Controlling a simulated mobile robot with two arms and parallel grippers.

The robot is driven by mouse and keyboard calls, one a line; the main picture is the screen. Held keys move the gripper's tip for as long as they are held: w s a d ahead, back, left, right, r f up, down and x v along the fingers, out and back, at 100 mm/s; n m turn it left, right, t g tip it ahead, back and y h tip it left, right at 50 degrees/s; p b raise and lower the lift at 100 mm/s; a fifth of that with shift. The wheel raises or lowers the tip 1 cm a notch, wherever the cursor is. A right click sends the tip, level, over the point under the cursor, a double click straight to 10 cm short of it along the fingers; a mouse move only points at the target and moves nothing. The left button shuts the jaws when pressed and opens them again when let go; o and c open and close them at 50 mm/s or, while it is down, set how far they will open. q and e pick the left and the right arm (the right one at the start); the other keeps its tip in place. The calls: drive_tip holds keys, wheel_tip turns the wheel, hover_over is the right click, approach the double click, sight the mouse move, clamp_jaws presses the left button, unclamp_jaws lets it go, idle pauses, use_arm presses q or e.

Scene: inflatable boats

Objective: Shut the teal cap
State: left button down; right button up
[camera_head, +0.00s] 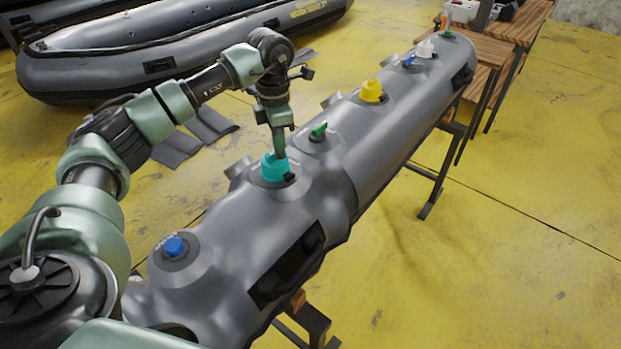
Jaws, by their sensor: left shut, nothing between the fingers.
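The teal cap (272,171) sits on a raised grey mount on the long grey inflatable tube (345,180), near the middle of the view. My left gripper (279,152) points down from above, shut, with its fingertips at the top of the teal cap. The fingers partly cover the cap's upper right side. I cannot tell whether they touch it or whether the cap is fully seated. My right gripper is not in view.
On the same tube are a blue cap (174,246), a green valve (319,130), a yellow cap (371,90) and a white cap (425,48). Wooden tables (480,47) stand behind. A grey boat (160,50) lies at the back left. Yellow floor at right is clear.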

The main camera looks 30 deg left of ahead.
sight(273, 152)
use_arm(q)
drive_tip(key=shift+a+r+p, duration=0.3)
drive_tip(key=shift+a+r, duration=0.1)
drive_tip(key=shift+a, duration=0.35)
drive_tip(key=r+p, duration=0.1)
drive_tip(key=w+r+p, duration=0.1)
drive_tip(key=r, duration=0.1)
drive_tip(key=shift+a, duration=0.2)
drive_tip(key=shift+s+a+r+p, duration=0.5)
drive_tip(key=shift+s+r+p, duration=0.15)
drive_tip(key=shift+r, duration=0.15)
drive_tip(key=shift+r+p, duration=0.3)
drive_tip(key=shift+r, duration=0.05)
drive_tip(key=shift+w+d+r, duration=0.1)
drive_tip(key=shift+r, duration=0.05)
drive_tip(key=shift+w+d, duration=0.25)
drive_tip(key=shift+d, duration=0.2)
drive_tip(key=shift+s, duration=0.1)
drive_tip(key=shift+a, duration=0.15)
